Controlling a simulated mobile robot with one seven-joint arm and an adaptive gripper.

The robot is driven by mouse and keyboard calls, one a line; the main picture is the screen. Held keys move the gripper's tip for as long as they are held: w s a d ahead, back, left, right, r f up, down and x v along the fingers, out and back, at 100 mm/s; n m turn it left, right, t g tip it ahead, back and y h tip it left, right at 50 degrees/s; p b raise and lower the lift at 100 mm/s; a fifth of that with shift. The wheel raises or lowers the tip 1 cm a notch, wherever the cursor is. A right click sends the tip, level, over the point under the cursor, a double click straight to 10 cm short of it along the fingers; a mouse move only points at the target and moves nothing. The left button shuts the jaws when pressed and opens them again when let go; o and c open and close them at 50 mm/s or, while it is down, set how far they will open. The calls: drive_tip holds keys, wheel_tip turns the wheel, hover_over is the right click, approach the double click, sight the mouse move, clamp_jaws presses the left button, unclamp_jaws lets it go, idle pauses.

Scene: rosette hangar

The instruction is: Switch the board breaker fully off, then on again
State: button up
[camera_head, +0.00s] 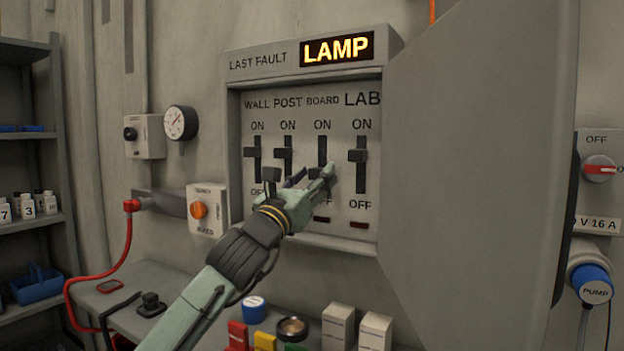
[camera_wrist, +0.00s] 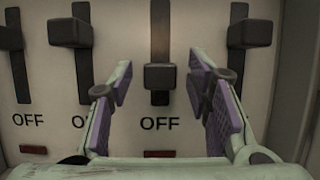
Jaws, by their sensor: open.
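The board breaker (camera_head: 322,150) is the third of the row in the open panel. In the wrist view its dark handle (camera_wrist: 160,77) stands lower than its neighbours, close above the OFF label, with a short piece of slot showing beneath it. In the head view my gripper hides this handle. My gripper (camera_head: 312,180) is at the panel, in front of the board slot. In the wrist view my gripper (camera_wrist: 162,88) is open, with one purple-padded finger on each side of the board handle and gaps between. I cannot tell how deep the fingers reach.
Neighbouring handles, post (camera_wrist: 70,32) and lab (camera_wrist: 249,33), sit higher, near the fingers. The open panel door (camera_head: 470,150) blocks the right. Boxes (camera_head: 338,326) stand on the bench below.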

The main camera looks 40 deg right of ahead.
drive_tip(key=v, duration=1.2)
